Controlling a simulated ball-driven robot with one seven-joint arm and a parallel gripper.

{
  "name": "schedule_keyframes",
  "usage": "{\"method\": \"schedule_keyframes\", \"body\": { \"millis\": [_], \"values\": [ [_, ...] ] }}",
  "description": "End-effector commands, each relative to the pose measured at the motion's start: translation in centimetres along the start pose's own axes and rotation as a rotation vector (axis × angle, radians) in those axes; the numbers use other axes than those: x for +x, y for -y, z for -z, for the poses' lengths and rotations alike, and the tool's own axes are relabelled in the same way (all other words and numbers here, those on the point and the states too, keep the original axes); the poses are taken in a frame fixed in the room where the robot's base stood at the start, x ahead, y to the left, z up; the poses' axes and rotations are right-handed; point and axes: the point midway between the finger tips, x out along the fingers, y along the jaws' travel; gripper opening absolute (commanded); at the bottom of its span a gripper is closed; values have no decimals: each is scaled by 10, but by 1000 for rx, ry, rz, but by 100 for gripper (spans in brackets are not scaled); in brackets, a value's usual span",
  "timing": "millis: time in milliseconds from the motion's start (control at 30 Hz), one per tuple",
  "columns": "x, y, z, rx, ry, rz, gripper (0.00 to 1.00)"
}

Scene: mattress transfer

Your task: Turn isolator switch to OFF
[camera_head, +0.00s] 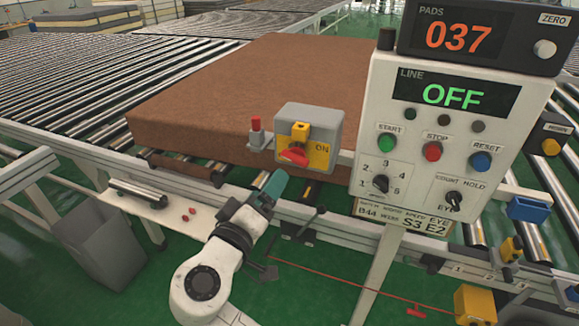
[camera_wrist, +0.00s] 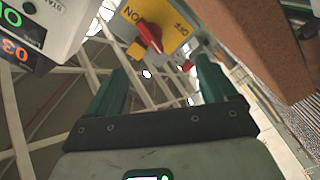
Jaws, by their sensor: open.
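The isolator switch (camera_head: 322,165) is a grey box with a yellow plate and a red rotary handle (camera_head: 293,155), mounted on the conveyor's side rail. "ON" reads at the plate's right in the head view. In the wrist view the red handle (camera_wrist: 150,38) lies slantwise on the yellow plate (camera_wrist: 172,38), with "ON" and "OFF" printed on it. My gripper (camera_head: 275,184) is below and left of the switch, its teal fingers pointing up towards it. In the wrist view my gripper (camera_wrist: 160,82) is open and empty, with the handle beyond the fingertips, apart from them.
A control panel (camera_head: 368,140) stands right of the switch; its line display (camera_head: 455,95) reads OFF. A large brown mattress (camera_head: 220,90) lies on rollers behind the switch. A small red-topped device (camera_head: 256,130) sits just left of it. A red cord (camera_head: 340,283) runs below, right of my arm.

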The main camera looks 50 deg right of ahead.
Motion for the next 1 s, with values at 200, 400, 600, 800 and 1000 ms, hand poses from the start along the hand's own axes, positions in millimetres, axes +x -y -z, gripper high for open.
{"method": "schedule_keyframes", "body": {
  "millis": [200, 400, 600, 800, 1000],
  "values": [
    [1, -2, -7, 533, -2, 1, 94],
    [2, -5, -12, 948, -2, 2, 94],
    [3, -7, -14, 1154, -3, 3, 94],
    [15, -9, -13, 1181, -2, 2, 94],
    [49, -11, -12, 1178, -1, -2, 94]
  ]
}}
